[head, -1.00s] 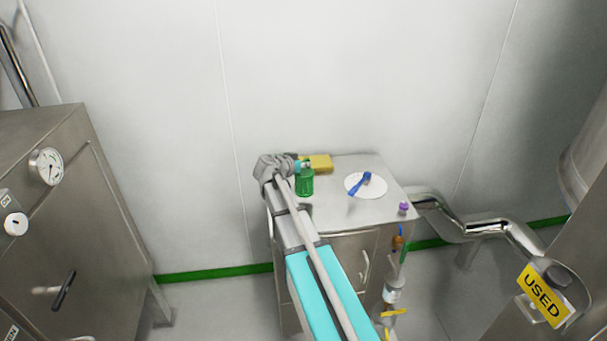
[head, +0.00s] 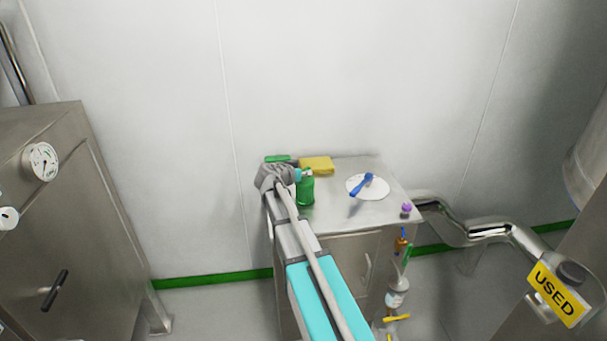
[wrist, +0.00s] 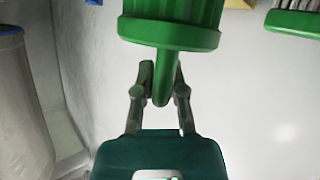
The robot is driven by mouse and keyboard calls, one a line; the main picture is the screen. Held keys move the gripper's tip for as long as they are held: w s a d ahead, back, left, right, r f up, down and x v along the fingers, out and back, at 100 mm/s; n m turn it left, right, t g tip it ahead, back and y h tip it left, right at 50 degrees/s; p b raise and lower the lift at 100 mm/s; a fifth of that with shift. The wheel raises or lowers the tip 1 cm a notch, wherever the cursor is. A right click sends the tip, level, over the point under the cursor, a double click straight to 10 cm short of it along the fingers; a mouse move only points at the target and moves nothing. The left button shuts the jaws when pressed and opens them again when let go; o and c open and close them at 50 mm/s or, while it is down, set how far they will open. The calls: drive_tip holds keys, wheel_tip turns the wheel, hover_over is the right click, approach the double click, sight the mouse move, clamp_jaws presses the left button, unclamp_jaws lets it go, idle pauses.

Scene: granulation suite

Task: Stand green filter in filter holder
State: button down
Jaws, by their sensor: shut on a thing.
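The green filter (wrist: 170,32) fills the top middle of the wrist view, with a ribbed body, a wide round flange and a narrow stem. My gripper (wrist: 162,75) is shut on that stem, one finger on each side. In the head view the green filter (head: 306,190) appears as a small upright green cylinder beside my gripper (head: 298,175), at the left part of the steel cabinet top. Whether its lower end touches the top, I cannot tell. I cannot make out the filter holder in either view; it may be hidden by the filter or my arm.
On the cabinet top (head: 340,212) are a yellow block (head: 317,164), a green brush (head: 278,158) behind my wrist, a white disc (head: 379,190) with a blue-handled tool (head: 361,185), and a purple-topped item (head: 406,209). The wall stands close behind. The top's front middle is clear.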

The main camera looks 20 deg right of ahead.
drive_tip(key=c, duration=0.7)
unclamp_jaws()
drive_tip(key=shift+r, duration=0.15)
drive_tip(key=p+v, duration=0.5)
drive_tip(key=v, duration=0.7)
